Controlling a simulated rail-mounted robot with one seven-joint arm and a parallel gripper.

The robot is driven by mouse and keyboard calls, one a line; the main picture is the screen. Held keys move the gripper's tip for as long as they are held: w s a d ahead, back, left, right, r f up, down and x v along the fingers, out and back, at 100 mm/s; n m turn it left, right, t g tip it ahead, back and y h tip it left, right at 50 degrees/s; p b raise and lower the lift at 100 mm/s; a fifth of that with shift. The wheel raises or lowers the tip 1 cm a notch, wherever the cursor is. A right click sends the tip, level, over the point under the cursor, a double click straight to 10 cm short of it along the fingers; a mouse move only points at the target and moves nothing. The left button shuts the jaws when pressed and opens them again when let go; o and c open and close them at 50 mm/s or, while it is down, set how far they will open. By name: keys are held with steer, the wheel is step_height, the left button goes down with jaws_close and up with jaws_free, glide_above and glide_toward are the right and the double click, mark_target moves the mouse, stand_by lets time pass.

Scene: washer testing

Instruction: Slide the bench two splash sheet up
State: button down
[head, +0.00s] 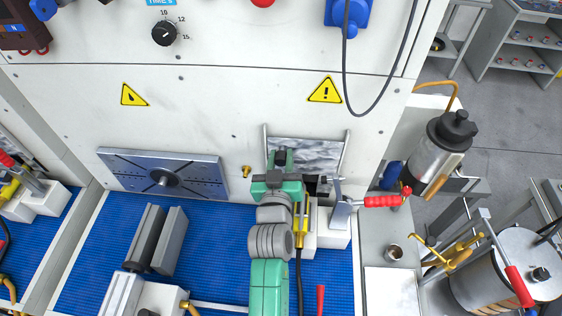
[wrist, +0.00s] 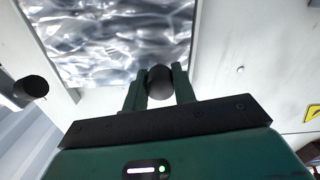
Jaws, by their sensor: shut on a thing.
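The splash sheet (head: 318,153) is a clear, rippled grey pane at the foot of the white panel, between two upright metal rails. In the wrist view the sheet (wrist: 110,38) fills the upper left and looks tilted. My green gripper (head: 281,163) is in front of the sheet's lower left part. In the wrist view my gripper (wrist: 159,90) has its two fingers on either side of a round black knob (wrist: 161,82) at the sheet's lower edge, shut on it. My gripper and arm hide part of the sheet's lower edge in the head view.
A red-handled clamp (head: 383,201) stands close to the right of my gripper. A grey slotted plate (head: 165,176) is fixed at the left, above the blue mat (head: 215,255). A brass fitting (head: 246,171) sits left of the sheet. A dark cable (head: 385,85) hangs above right.

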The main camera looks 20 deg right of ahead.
step_height(320, 180, up, 10)
steer(key=p, duration=0.4)
steer(key=shift+f, duration=0.1)
steer(key=c, duration=1.1)
jaws_free()
steer(key=shift+f, duration=0.1)
steer(key=b+v, duration=0.2)
steer(key=v, duration=0.5)
steer(key=shift+s+a, duration=0.15)
steer(key=shift+s, duration=0.25)
